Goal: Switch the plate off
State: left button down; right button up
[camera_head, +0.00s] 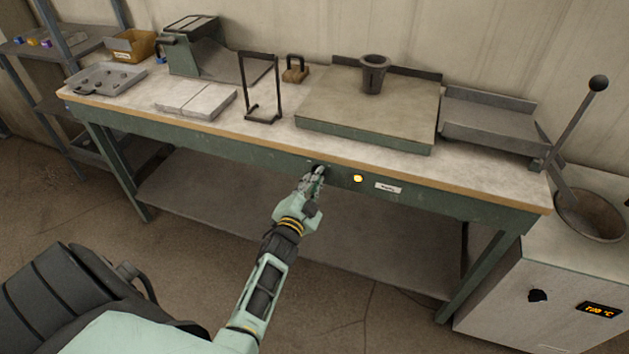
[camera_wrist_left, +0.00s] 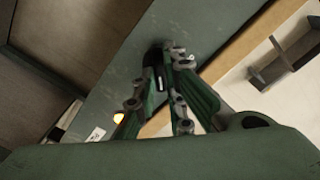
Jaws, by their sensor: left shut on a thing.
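The plate (camera_head: 340,110) is a flat, grey-green slab on the workbench, with a dark crucible-like cup (camera_head: 373,74) standing on it. On the bench's green front rail is a dark knob (camera_head: 321,168), partly hidden by my left gripper (camera_head: 314,178). A lit yellow lamp (camera_head: 358,179) and a white label (camera_head: 388,188) sit to the right of the knob. In the left wrist view my left gripper (camera_wrist_left: 163,85) has its fingers closed around the dark knob (camera_wrist_left: 153,55) at the rail. The lamp also glows there (camera_wrist_left: 118,118). My right gripper is not in view.
On the bench stand a black frame (camera_head: 262,92), light slabs (camera_head: 196,100), a grey tray (camera_head: 105,79) and a padlock-shaped block (camera_head: 296,69). To the right, a white furnace cabinet (camera_head: 530,290) holds a bowl (camera_head: 592,214) with a ladle-like lever. The floor before the bench is clear.

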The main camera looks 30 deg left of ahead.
pick_arm(q)
jog(key=shift+n, duration=0.3)
jog(key=shift+s+a+n+p, duration=0.15)
jog(key=shift+n+p, duration=0.25)
jog(key=shift+n, duration=2.4)
jog(key=shift+w+a+n+p, duration=0.1)
jog(key=shift+n+p, duration=0.35)
jog(key=shift+n, duration=2.35)
jog(key=shift+s+a+n+p, duration=0.15)
jog(key=shift+n+p, duration=0.25)
jog(key=shift+n, duration=2.7)
jog(key=c, duration=1.8)
grip_release()
